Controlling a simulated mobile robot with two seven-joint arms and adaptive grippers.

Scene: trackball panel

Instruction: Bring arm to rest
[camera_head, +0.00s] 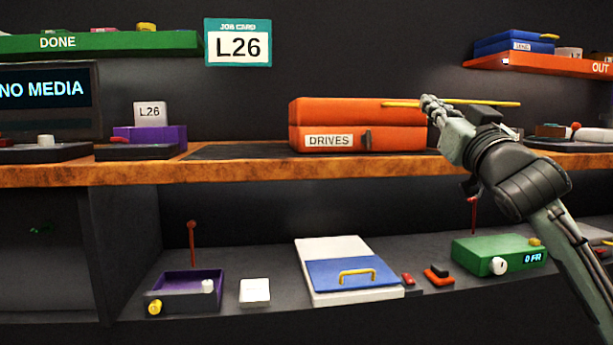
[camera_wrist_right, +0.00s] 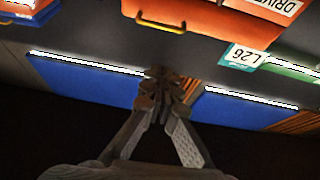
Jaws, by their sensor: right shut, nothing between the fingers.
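My right gripper (camera_head: 432,104) is raised at the right of the head view, its tips at the right end of the orange DRIVES case (camera_head: 350,112). A yellow bar (camera_head: 400,103) runs behind its tips; I cannot tell whether they touch. In the wrist view, which looks upside down, the right gripper (camera_wrist_right: 160,78) has its fingers together with nothing between them. The orange case (camera_wrist_right: 215,18) with its yellow handle (camera_wrist_right: 160,24) shows beyond the tips, apart from them in the picture. My left gripper is in neither view.
The wooden-edged shelf (camera_head: 240,172) holds a purple box (camera_head: 165,136) and a NO MEDIA screen (camera_head: 45,90). Below are a purple tray (camera_head: 182,298), a blue-and-white case (camera_head: 350,272) and a green device (camera_head: 490,258). An orange OUT shelf (camera_head: 580,66) is at upper right.

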